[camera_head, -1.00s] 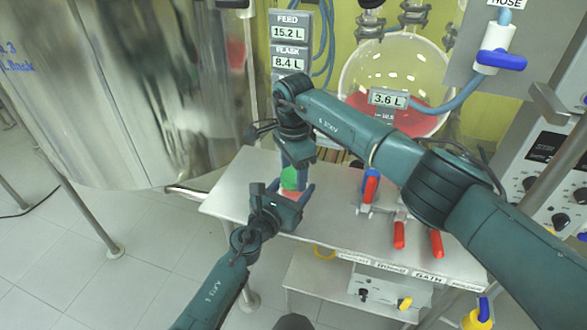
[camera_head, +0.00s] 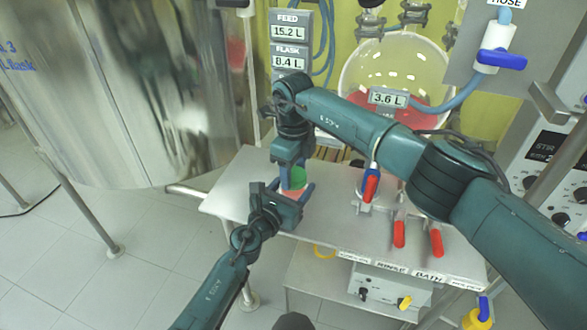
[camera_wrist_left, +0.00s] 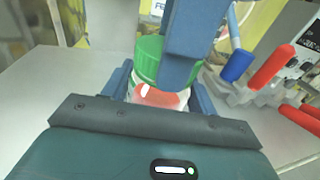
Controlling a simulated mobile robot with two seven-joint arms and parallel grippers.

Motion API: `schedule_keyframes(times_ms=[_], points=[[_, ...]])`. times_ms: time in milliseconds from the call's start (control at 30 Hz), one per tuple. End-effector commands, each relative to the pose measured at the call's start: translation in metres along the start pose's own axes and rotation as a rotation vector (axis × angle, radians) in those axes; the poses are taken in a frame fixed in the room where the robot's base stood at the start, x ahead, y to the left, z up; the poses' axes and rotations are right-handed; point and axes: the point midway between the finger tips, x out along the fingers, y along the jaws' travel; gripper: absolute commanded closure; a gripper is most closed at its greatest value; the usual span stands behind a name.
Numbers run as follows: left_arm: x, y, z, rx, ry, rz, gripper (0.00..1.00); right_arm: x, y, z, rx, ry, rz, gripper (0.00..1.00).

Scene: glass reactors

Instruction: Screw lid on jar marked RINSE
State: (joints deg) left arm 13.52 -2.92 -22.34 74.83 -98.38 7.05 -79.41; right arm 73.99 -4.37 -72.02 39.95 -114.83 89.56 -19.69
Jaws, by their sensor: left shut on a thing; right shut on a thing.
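A jar with reddish-pink contents (camera_head: 292,194) stands upright near the left part of the metal table; it also shows in the left wrist view (camera_wrist_left: 160,96). No marking on it is readable. A green lid (camera_head: 298,178) sits at its top, and in the left wrist view (camera_wrist_left: 149,56). I cannot tell how tightly it is seated. My left gripper (camera_head: 293,192) is shut around the jar, a finger on each side. My right gripper (camera_head: 293,170) points down from above and is shut on the lid, with one blue finger partly hiding it in the left wrist view (camera_wrist_left: 188,45).
The metal table (camera_head: 230,195) is bare around the jar. Red-handled clamps or valves (camera_head: 399,234) stand to the right. A RINSE label (camera_head: 391,266) is on the front edge. A round glass flask (camera_head: 420,75) is behind, and a large steel vessel (camera_head: 130,90) at left.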

Motion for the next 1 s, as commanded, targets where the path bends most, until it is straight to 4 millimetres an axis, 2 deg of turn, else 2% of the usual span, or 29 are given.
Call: schedule_keyframes(times_ms=[300,500,667,700,1000], points=[[-0.0001,0.0002,-0.0005,0.000,0.001,0.000,1.00,0.0004,-0.0003,-0.0004,0.717,0.001,0.000,0.75],[-0.0001,0.0002,-0.0005,0.000,0.001,0.001,1.00,0.0005,-0.0002,-0.0002,1.113,0.000,0.001,0.75],[-0.0001,0.0003,-0.0005,0.000,0.001,0.001,1.00,0.0006,-0.0001,-0.0001,1.153,0.000,0.001,0.75],[-0.0001,0.0003,-0.0005,0.000,0.001,0.001,1.00,0.0006,-0.0001,-0.0001,1.153,0.000,0.001,0.47],[-0.0001,0.0003,-0.0005,0.000,0.001,0.001,1.00,0.0007,0.0000,-0.0001,1.150,0.000,0.001,0.22]])
